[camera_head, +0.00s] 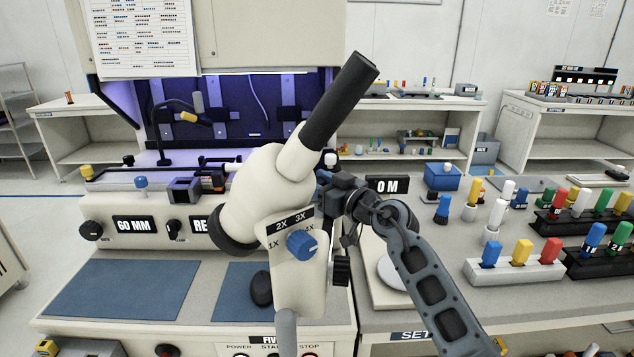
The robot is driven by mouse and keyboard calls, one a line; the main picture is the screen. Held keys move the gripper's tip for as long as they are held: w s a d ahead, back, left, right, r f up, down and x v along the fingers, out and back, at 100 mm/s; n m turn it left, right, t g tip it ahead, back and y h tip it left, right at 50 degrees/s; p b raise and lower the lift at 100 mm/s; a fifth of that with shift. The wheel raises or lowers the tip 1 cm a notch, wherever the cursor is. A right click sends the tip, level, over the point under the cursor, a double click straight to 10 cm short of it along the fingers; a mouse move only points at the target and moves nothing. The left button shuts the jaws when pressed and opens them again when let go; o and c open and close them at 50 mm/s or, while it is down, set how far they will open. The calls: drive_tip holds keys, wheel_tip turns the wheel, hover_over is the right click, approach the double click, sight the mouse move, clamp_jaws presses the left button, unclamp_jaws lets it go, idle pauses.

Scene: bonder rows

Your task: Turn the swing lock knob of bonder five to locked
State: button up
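Bonder five shows a cream microscope body (268,190) with a black eyepiece tube (340,100). Its "FIVE" label (268,340) is on the front below, partly cut off. On the front panel, a small black pointer knob (173,229) sits between a "60 MM" label (133,226) and a label starting "RE", whose rest is hidden behind the microscope. I cannot tell for certain whether this is the swing lock knob. My gripper (338,196) is at the microscope's right side, right of and apart from that knob. Its fingers are too small and dark to read.
A blue magnification knob (301,244) and a round black knob (91,231) are also on the bonder. Blue mats (122,288) lie in front of the panel. Racks with coloured pegs (516,262) crowd the right bench. The mat area at left is clear.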

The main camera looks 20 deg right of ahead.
drive_tip(key=shift+f, duration=0.1)
idle(0.3)
drive_tip(key=o, duration=1)
drive_tip(key=shift+c, duration=0.2)
drive_tip(key=v, duration=0.8)
